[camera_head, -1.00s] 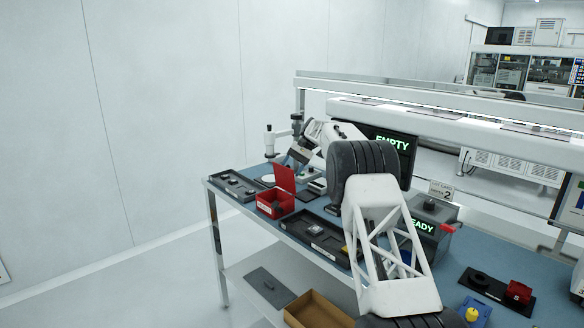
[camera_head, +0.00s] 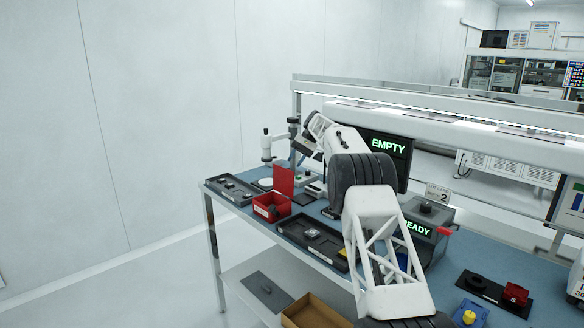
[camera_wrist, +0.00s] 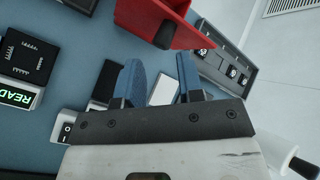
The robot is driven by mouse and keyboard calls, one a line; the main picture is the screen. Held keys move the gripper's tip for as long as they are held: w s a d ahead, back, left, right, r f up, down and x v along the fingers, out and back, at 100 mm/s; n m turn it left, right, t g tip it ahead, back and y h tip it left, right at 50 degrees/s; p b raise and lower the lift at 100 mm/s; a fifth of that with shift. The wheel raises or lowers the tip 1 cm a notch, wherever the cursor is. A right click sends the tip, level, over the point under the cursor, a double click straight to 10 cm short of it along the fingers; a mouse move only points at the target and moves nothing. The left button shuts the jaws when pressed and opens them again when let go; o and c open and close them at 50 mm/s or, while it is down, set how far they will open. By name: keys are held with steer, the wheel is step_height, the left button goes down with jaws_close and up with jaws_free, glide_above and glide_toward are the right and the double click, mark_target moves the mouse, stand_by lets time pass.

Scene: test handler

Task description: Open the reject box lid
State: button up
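The red reject box (camera_head: 265,212) stands on the blue bench in the head view, left of my arm. Its red lid (camera_head: 284,180) stands open, upright at the box's back edge. Part of the red box and lid (camera_wrist: 165,18) also shows at the top of the wrist view. My gripper (camera_wrist: 158,62) is open, with its two blue fingers apart and nothing between them. It points toward the red box and is apart from it in the wrist view. In the head view the fingertips are hard to make out behind the lid area.
A black tray (camera_head: 325,256) lies right of the red box, and another dark tray (camera_head: 222,186) lies left of it. A microscope-like stand (camera_head: 267,145) is behind. A tester with a green READY display (camera_head: 417,229) is to the right of my arm. An open cardboard box (camera_head: 300,318) sits on the lower shelf.

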steer(key=shift+v, duration=1.15)
steer(key=shift+r, duration=0.1)
steer(key=s+d+r+m+t+h, duration=0.1)
steer(key=s+d+r+t, duration=0.3)
steer(key=s+r, duration=0.85)
steer(key=s+d+r+h, duration=0.1)
steer(key=s+d+r, duration=0.2)
steer(key=s, duration=0.8)
steer(key=s+d+r+h, duration=0.15)
steer(key=s+d, duration=0.25)
steer(key=s, duration=0.6)
steer(key=s+d+f+t+h, duration=0.1)
steer(key=s+d+f, duration=0.2)
steer(key=s, duration=1.3)
steer(key=s+d+f+t+h, duration=0.1)
steer(key=s+f, duration=0.7)
steer(key=s, duration=0.9)
steer(key=s+d+f+t+h, duration=0.1)
steer(key=s+d+f+t, duration=0.2)
steer(key=s, duration=1.3)
step_height(320, 180, down, 3)
steer(key=shift+s+d+f+n, duration=0.15)
steer(key=shift+s+d+n, duration=0.2)
steer(key=shift+d, duration=0.7)
steer(key=shift+w, duration=0.1)
